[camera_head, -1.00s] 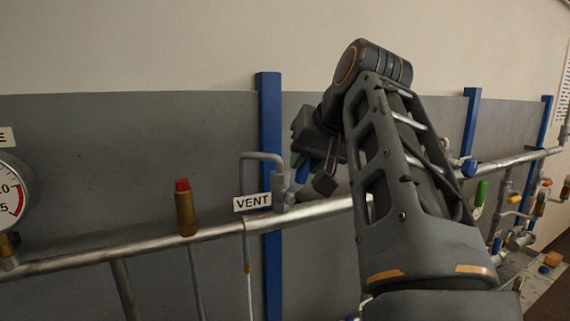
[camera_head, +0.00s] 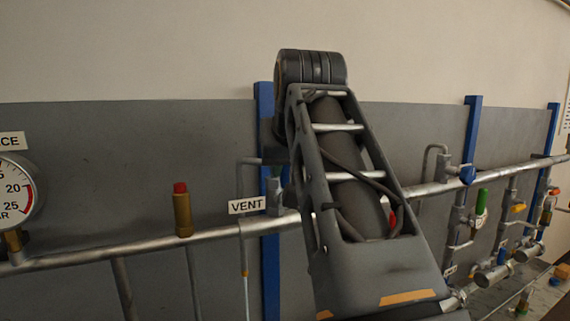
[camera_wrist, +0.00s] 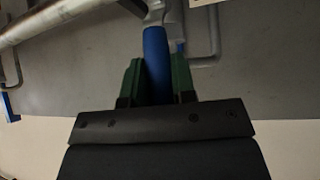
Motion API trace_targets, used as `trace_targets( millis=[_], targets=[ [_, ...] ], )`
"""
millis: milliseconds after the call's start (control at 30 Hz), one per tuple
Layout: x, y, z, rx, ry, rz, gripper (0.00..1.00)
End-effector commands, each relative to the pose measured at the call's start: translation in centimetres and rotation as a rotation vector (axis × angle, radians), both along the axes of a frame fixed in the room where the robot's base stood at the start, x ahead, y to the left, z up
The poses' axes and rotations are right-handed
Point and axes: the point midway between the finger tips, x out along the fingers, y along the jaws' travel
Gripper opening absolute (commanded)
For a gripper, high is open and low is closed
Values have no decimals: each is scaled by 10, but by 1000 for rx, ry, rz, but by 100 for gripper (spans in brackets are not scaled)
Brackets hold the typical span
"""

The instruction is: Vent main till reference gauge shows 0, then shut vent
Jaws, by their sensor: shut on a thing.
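The blue lever handle (camera_wrist: 157,60) stands between the green fingers of my gripper (camera_wrist: 158,78) in the wrist view, and the gripper is shut on it. The lever joins a grey metal valve body at the top of that view. The reference gauge (camera_head: 14,192) is cut off by the left edge. Its 20 and 25 marks and red arc show, but I cannot see its needle.
A brass fitting with a red cap (camera_head: 183,210) stands on the pipe left of the vent. Blue posts (camera_head: 468,140) carry the pipe along a grey wall panel.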

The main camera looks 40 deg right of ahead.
Motion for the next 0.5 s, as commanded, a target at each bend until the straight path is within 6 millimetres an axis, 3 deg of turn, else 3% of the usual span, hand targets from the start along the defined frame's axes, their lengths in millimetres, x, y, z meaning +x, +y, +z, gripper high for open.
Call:
trace_targets(
  millis=[133,167,400,500],
  targets=[
    [0,0,-1,-3,3,1,0],
    [0,0,-1,-3,3,1,26],
    [0,0,-1,-2,2,1,49],
    [0,0,-1,-1,2,1,50]
  ],
)
